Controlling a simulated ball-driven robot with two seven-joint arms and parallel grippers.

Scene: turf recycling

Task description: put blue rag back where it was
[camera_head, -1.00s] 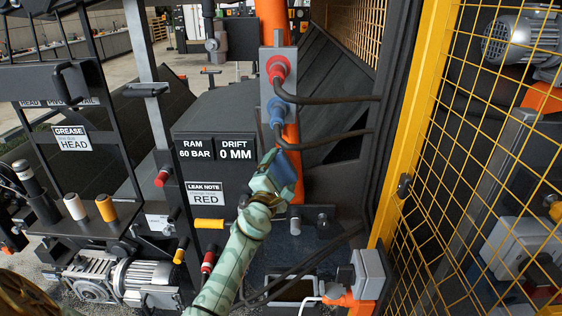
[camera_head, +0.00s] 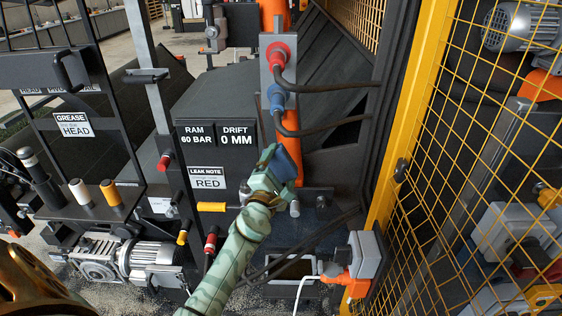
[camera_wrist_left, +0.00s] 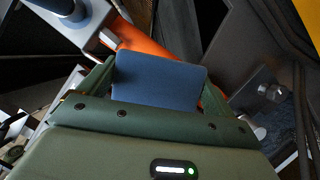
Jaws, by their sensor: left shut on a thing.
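My left gripper (camera_head: 268,165) reaches up the middle of the head view, in front of the orange post and right of the black machine. It is shut on the blue rag (camera_head: 285,166), a small flat blue piece at the fingertips. In the left wrist view the blue rag (camera_wrist_left: 158,80) sits between the green fingers, with the orange post close behind it. I cannot tell whether the rag touches the post. My right gripper is not in view.
A grey plate with red and blue hose couplings (camera_head: 277,98) stands just above the rag. Black hoses run right from it. A yellow mesh fence (camera_head: 415,110) closes the right side. A grey box on an orange fitting (camera_head: 364,254) is low right. Yellow and red handles (camera_head: 211,207) are left of my arm.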

